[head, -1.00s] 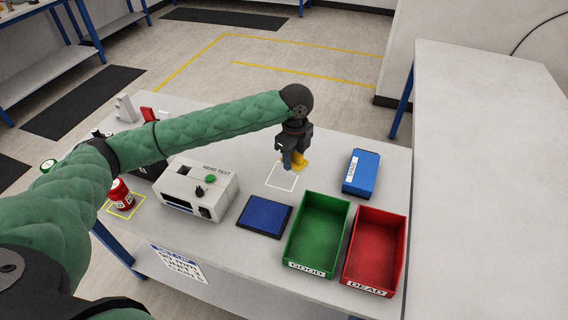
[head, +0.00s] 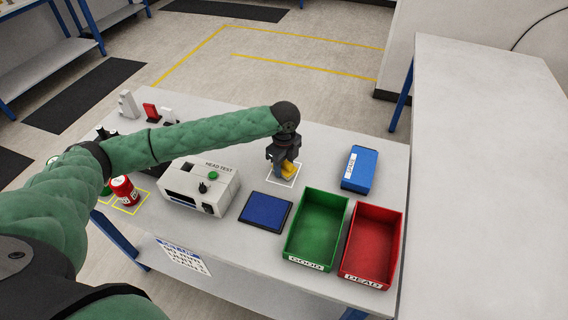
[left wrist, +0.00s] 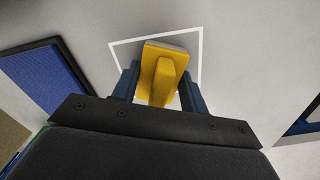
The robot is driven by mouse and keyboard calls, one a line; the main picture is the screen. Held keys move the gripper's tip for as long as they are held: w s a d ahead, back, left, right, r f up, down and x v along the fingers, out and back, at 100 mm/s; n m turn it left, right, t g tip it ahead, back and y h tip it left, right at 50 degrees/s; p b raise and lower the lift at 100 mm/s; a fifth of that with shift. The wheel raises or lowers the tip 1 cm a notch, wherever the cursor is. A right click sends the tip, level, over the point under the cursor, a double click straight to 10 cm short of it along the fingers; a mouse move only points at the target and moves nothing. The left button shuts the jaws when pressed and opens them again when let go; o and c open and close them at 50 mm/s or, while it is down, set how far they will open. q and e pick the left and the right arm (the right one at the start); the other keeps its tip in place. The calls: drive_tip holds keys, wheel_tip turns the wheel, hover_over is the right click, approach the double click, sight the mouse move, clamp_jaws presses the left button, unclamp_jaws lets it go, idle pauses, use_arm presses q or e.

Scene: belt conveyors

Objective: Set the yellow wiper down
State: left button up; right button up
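The yellow wiper (head: 288,170) is between the fingers of my left gripper (head: 283,172), low over the white outlined square (head: 296,180) on the table. In the left wrist view, the wiper (left wrist: 163,75) has a raised yellow grip with a blue finger of my left gripper (left wrist: 158,90) on each side of it. The white outline (left wrist: 201,60) frames it there. I cannot tell whether the wiper's underside touches the table. My right gripper is not in view.
A blue pad (head: 265,212) lies left of the green GOOD bin (head: 317,222) and red DEAD bin (head: 371,240). A blue box (head: 360,170) is right of the square. The white HEAD TEST device (head: 200,184) and a red item (head: 124,191) are further left.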

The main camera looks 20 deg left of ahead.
use_arm(q)
drive_tip(key=o, duration=0.4)
drive_tip(key=shift+r, duration=0.25)
wheel_tip(320, 180, up, 11)
drive_tip(key=b, duration=0.4)
drive_tip(key=shift+f, duration=0.15)
drive_tip(key=shift+r, duration=0.45)
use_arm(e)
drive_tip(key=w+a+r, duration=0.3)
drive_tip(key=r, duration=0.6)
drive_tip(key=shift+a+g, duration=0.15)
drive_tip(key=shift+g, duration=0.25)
